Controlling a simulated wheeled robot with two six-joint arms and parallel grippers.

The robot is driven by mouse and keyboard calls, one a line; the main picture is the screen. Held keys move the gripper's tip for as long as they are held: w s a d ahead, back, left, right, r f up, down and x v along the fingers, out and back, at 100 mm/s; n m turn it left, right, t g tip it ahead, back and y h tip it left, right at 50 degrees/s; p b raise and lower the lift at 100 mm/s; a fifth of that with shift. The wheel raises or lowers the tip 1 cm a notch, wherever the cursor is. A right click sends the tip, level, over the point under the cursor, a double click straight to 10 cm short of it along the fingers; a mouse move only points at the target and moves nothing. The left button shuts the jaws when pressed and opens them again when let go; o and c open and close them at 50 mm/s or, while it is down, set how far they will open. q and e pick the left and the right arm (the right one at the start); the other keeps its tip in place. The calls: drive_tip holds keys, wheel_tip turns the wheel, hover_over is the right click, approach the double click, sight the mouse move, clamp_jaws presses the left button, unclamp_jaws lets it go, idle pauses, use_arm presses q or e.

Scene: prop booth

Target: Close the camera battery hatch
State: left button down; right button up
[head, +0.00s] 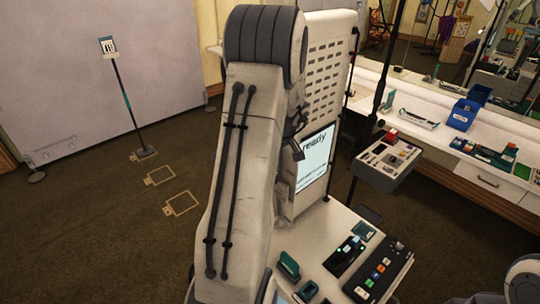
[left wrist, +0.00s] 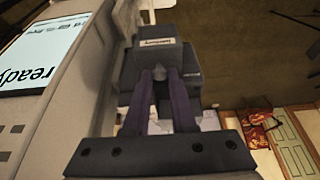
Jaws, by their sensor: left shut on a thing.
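In the left wrist view a dark grey camera housing (left wrist: 190,80) sits against the pale booth panel. On it is a box-like flap with a small white label (left wrist: 157,43), which I take to be the battery hatch; the label is too blurred to read surely. My left gripper (left wrist: 160,78) has its two purple-grey fingers closing on a small grey tab at the flap's near edge. The flap's angle is hard to judge. In the head view my left arm hides the gripper and most of the camera. My right gripper is not in view.
The pale booth (head: 318,95) carries a lit screen (head: 315,160) reading "ready". Below it a table (head: 335,225) holds teal items and a dark button panel (head: 377,270). A grey cart (head: 388,162) and a blue bin (head: 463,115) are farther right. The left floor is mostly clear.

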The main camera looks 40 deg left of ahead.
use_arm(q)
drive_tip(key=shift+a+f+h, duration=0.15)
drive_tip(key=shift+h, duration=0.15)
idle(0.4)
drive_tip(key=c, duration=0.7)
unclamp_jaws()
drive_tip(key=shift+c, duration=0.2)
drive_tip(key=b+v, duration=0.2)
drive_tip(key=v, duration=0.8)
drive_tip(key=shift+r, duration=0.25)
